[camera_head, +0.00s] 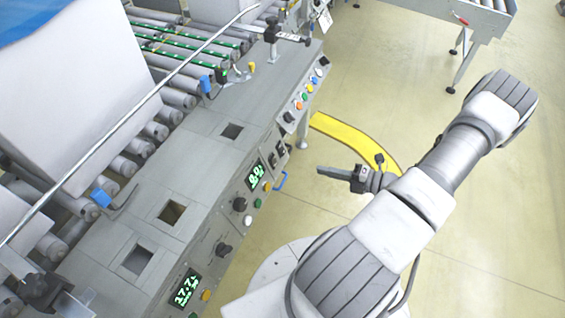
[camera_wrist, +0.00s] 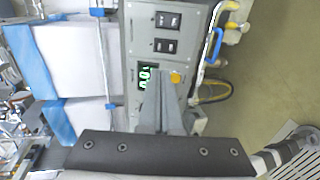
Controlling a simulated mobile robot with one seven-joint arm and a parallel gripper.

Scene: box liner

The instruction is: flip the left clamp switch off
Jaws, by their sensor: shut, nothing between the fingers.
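Two black rocker switches sit on the grey machine's front panel. In the wrist view one switch (camera_wrist: 165,46) is nearer the green display and the other (camera_wrist: 168,20) is farther up. They also show small in the head view, as a nearer switch (camera_head: 272,159) and a farther switch (camera_head: 280,147). Their labels and on or off positions are too small to read. My gripper (camera_head: 321,170) is shut and empty, out over the floor to the right of the panel. In the wrist view its fingers (camera_wrist: 160,74) overlap the panel below the switches, apparently without touching it.
A green display (camera_wrist: 145,77) and a yellow button (camera_wrist: 175,78) lie below the switches in the wrist view. A blue handle (camera_head: 281,180) sticks out from the panel. Floor to the right is open.

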